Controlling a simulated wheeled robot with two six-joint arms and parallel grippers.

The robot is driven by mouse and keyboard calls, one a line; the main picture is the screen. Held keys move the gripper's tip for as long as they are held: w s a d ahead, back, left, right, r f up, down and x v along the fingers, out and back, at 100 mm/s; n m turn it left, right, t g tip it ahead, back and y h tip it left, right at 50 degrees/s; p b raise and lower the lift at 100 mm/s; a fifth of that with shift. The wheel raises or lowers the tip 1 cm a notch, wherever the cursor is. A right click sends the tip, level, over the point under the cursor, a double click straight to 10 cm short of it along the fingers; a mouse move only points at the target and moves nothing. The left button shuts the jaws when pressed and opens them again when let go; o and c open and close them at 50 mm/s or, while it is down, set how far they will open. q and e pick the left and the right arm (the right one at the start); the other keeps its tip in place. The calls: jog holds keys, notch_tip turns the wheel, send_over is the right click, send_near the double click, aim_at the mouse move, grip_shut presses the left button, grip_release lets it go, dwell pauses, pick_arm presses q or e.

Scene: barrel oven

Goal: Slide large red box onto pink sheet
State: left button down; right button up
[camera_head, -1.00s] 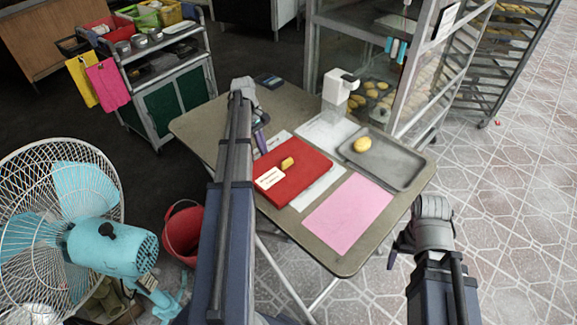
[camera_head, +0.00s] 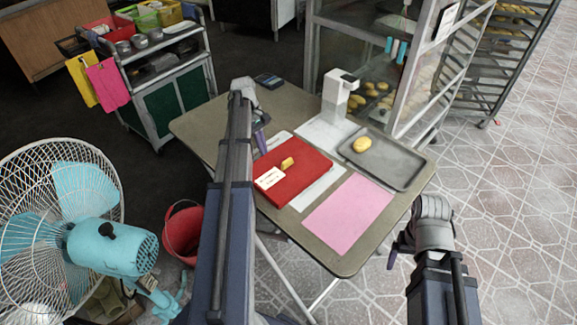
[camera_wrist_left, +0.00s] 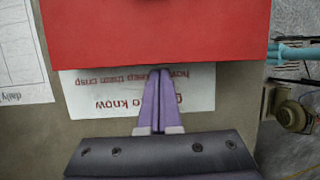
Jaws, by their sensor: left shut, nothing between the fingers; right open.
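The large red box (camera_head: 300,182) lies flat on the folding table, with a white label and a small yellow piece on top. It also fills the top of the left wrist view (camera_wrist_left: 155,30). The pink sheet (camera_head: 347,214) lies bare at the table's front right, to the right of the box and apart from it. My left gripper (camera_head: 262,143) is shut and empty at the box's far-left side. In the left wrist view its purple fingertips (camera_wrist_left: 160,72) meet the box's edge; contact is unclear. My right gripper (camera_head: 392,257) is open and empty, off the table's right edge.
A printed white paper (camera_head: 318,190) lies partly under the box, between it and the pink sheet. A grey tray (camera_head: 405,172) with a yellow roll and a white dispenser (camera_head: 337,95) stand behind. A fan (camera_head: 110,248) and red bucket (camera_head: 182,232) are left of the table.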

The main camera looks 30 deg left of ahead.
aim_at(298, 174)
pick_arm(q)
jog(key=shift+d, duration=0.1)
jog(key=shift+s+d, duration=0.25)
jog(key=shift+d, duration=0.7)
jog(key=shift+s+d, duration=0.2)
jog(key=shift+d, duration=0.85)
jog(key=shift+s+d, duration=0.2)
jog(key=shift+d, duration=0.75)
jog(key=shift+s+d, duration=0.2)
jog(key=shift+d, duration=0.85)
jog(key=shift+s+d, duration=0.25)
jog(key=shift+d, duration=0.65)
jog(key=shift+s+d, duration=0.2)
jog(key=shift+d, duration=0.8)
jog(key=shift+s+d, duration=0.2)
jog(key=shift+d, duration=0.75)
jog(key=shift+s+d, duration=0.2)
jog(key=shift+d, duration=0.7)
